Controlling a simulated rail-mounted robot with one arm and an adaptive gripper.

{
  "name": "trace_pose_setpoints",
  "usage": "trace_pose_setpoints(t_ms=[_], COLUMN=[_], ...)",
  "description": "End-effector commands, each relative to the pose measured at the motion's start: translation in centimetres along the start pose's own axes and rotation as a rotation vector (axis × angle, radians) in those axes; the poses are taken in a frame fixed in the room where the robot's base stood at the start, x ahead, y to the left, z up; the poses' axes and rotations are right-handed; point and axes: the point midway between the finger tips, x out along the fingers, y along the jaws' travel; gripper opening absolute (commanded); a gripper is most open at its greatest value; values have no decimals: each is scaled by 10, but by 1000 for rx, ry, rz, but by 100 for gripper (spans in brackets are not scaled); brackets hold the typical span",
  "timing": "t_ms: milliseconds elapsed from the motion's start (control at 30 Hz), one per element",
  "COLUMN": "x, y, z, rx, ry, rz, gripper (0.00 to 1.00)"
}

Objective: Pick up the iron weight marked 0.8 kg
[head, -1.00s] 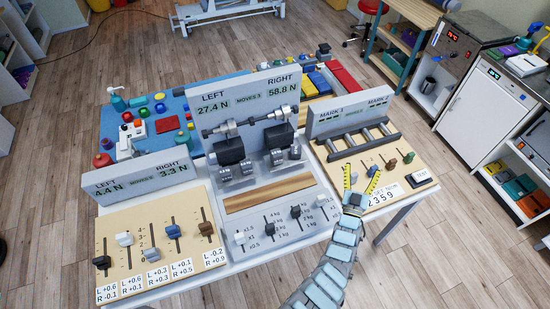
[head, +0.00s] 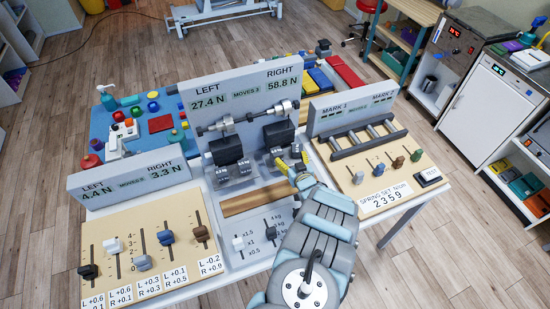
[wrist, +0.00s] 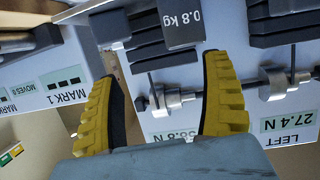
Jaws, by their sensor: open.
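Another grey weight (wrist: 110,28) sits beside the marked one. More weights (head: 233,171) stand under the left dark block. A metal bar with collars (head: 222,126) crosses the panel above. Slider boards flank the panel, the right one with a rail rack (head: 362,143).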

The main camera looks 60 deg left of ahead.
Motion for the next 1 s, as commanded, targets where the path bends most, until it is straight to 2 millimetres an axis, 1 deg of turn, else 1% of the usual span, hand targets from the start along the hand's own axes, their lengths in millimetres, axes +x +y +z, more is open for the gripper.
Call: trace_pose_setpoints(t_ms=[33, 100, 233, 433, 700, 1000], x=[2, 2, 0, 4, 20, 32], y=[-7, -16, -27, -30, -30, -31], z=[6, 10, 16, 16, 16, 19], rx=[-4, -8, -8, -9, -11, -11], ry=[-25, -55, -90, -96, -93, -94], rz=[-20, -43, -68, -75, -75, -74], gripper=[80, 80, 80, 80, 80, 80])
